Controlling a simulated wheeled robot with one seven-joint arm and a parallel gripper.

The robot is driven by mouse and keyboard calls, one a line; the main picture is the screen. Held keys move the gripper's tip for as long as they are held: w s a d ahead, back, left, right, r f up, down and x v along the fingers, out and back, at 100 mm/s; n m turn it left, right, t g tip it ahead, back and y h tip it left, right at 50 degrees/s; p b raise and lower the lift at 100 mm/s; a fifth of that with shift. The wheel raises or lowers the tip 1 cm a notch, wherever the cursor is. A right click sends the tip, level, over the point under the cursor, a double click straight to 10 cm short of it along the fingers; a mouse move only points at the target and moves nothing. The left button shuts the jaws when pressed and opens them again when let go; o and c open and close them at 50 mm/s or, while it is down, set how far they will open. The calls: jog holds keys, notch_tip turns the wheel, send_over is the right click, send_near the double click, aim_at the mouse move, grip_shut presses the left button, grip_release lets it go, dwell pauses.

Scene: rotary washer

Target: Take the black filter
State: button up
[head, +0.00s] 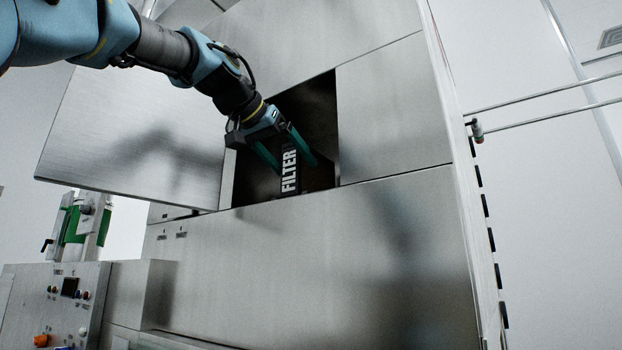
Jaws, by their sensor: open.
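The black filter (289,172) stands upright inside the dark square opening in the metal machine. White letters on it read FILTER. My gripper (296,166) reaches into the opening from the upper left. Its two green fingers are spread apart, one to the left of the filter and one to the right. I cannot tell whether either finger touches the filter. The top of the filter is close under the gripper body, and its lower end lies near the bottom edge of the opening.
An open metal door (140,140) hangs to the left of the opening (318,105). Flat steel panels (395,110) surround the opening on the right and below. A control panel (68,300) with buttons stands at the lower left. Metal rails (550,115) run at the right.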

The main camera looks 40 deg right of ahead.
aim_at(305, 179)
jog(key=shift+p+x, duration=1.5)
jog(key=shift+x, duration=1.45)
jog(key=shift+a, duration=0.1)
grip_shut()
